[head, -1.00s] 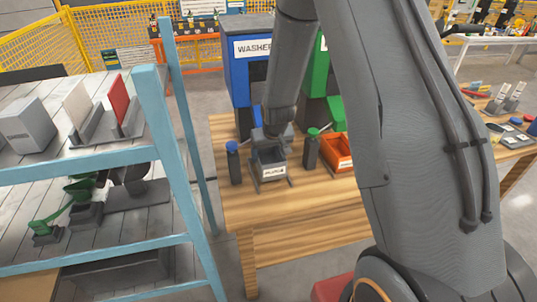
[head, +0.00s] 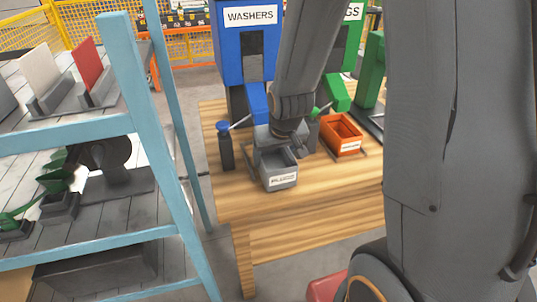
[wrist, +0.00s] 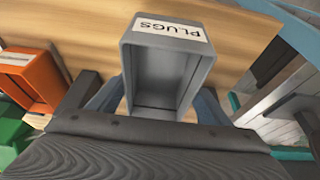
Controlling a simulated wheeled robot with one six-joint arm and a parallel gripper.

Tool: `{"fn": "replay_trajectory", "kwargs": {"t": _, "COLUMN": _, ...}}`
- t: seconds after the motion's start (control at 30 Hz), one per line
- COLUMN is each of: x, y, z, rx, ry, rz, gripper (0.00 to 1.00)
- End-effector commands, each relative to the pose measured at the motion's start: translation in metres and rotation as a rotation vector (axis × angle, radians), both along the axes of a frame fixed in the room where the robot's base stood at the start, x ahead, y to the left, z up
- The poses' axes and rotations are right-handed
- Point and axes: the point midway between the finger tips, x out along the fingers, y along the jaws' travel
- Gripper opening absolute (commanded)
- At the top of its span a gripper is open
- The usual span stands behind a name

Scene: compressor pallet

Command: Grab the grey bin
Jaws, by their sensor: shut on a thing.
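The grey bin (head: 281,181) has a white label and an open top. It is over the wooden table in front of the blue washers dispenser in the head view. In the wrist view the bin (wrist: 165,75) fills the upper middle, looks empty inside, and its label reads PLUGS. My gripper (head: 277,150) is at the bin's back side in the head view. In the wrist view its fingers (wrist: 158,104) lie on either side of the bin, shut on it. Whether the bin's base touches the table is hard to tell.
An orange bin (head: 342,136) stands right of the grey bin. The washers dispenser (head: 246,45) and a green dispenser (head: 340,85) are behind. A light-blue rack (head: 150,130) stands at left. The table's front (head: 300,225) is clear.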

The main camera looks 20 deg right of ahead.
Motion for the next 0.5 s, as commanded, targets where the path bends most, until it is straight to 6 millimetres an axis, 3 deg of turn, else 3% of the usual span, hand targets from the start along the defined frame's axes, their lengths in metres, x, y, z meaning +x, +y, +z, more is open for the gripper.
{"fn": "replay_trajectory", "kwargs": {"t": 0.37, "x": -0.045, "y": 0.0, "z": -0.001, "rx": 0.0, "ry": -0.001, "rz": 0.0, "gripper": 0.47}}
{"fn": "replay_trajectory", "kwargs": {"t": 0.5, "x": -0.05, "y": 0.002, "z": 0.002, "rx": 0.008, "ry": 0.004, "rz": 0.001, "gripper": 0.47}}
